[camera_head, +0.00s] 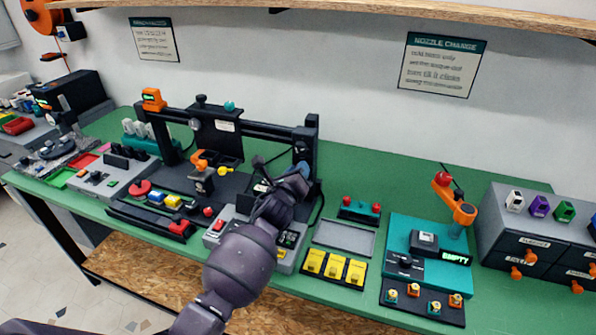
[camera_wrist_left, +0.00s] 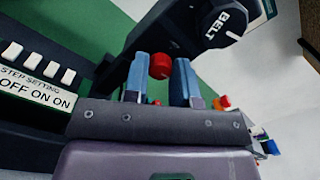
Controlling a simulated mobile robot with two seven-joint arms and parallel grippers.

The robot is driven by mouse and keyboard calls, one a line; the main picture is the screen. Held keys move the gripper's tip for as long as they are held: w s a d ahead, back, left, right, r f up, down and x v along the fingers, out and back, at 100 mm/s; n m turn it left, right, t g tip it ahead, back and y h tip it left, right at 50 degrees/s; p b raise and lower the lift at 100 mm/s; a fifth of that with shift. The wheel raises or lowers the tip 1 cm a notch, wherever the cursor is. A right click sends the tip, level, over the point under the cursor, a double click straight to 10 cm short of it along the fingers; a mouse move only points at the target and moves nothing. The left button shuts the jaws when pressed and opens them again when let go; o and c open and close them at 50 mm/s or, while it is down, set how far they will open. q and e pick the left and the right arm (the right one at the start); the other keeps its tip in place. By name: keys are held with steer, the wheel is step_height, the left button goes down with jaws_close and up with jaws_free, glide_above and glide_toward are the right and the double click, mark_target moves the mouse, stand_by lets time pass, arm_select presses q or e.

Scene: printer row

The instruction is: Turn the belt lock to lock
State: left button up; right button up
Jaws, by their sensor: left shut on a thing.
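In the left wrist view, my left gripper (camera_wrist_left: 158,72) is shut on a red knob (camera_wrist_left: 160,66), one blue-grey finger on each side of it. The red knob appears to be the handle of the belt lock. A black housing with a white BELT label (camera_wrist_left: 225,25) is just above and to the right. A white mark shows below the label. In the head view, my left gripper (camera_head: 295,182) is at the right upright of the black printer frame (camera_head: 310,135). There my own wrist hides the lock. My right gripper is not in view.
A grey box with switches (camera_head: 290,238) stands under my left arm. Yellow switches (camera_head: 334,267), an empty grey tray (camera_head: 345,238) and a teal station (camera_head: 425,262) lie to the right. In the wrist view, a STEP SETTING panel (camera_wrist_left: 35,80) is at left.

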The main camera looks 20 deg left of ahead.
arm_select(q)
steer(key=shift+n+p, duration=0.75)
steer(key=shift+n, duration=7.45)
steer(key=o, duration=0.9)
steer(key=shift+o, duration=0.2)
